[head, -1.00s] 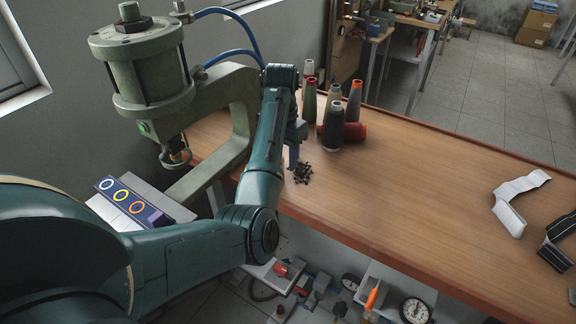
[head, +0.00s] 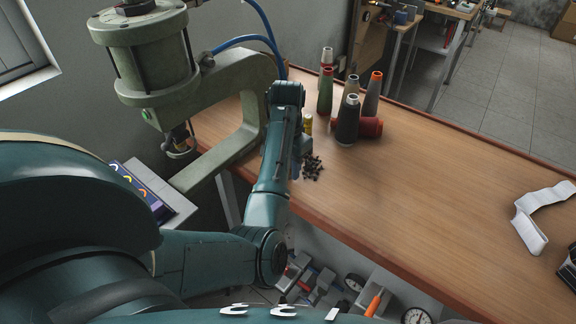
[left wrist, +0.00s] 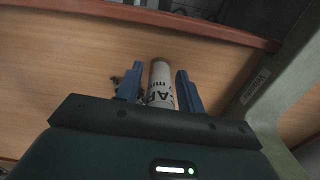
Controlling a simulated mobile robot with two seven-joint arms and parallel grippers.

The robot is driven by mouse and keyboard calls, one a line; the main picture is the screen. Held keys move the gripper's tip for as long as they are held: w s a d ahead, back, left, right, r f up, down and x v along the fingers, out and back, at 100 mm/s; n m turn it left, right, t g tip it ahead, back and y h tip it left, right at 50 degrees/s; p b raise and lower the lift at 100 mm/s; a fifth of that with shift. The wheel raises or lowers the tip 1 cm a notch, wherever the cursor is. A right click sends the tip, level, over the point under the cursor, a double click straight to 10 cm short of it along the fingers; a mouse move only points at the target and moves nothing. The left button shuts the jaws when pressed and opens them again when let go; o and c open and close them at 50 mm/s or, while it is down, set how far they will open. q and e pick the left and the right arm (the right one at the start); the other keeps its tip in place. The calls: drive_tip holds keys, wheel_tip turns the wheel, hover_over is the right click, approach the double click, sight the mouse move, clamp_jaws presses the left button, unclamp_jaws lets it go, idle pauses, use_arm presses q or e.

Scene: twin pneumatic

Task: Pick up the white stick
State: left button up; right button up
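A white cylinder with dark lettering, which fits the white stick (left wrist: 161,85), stands out between the fingers of my left gripper (left wrist: 158,88) in the left wrist view. The two blue fingers are apart, one on each side of it, with a gap at the left finger and a narrower one at the right. In the head view my left gripper (head: 298,160) points down at the table's near left part, mostly hidden by its own arm. A small yellow-topped item (head: 307,125) shows just behind it; I cannot tell whether it is the stick. My right gripper is out of view.
Small dark pieces (head: 312,167) lie beside the gripper. The green press (head: 237,140) stands close on the left. The wooden table (head: 420,190) is clear in the middle.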

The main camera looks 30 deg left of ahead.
use_arm(q)
clamp_jaws()
drive_tip(key=shift+r, duration=0.1)
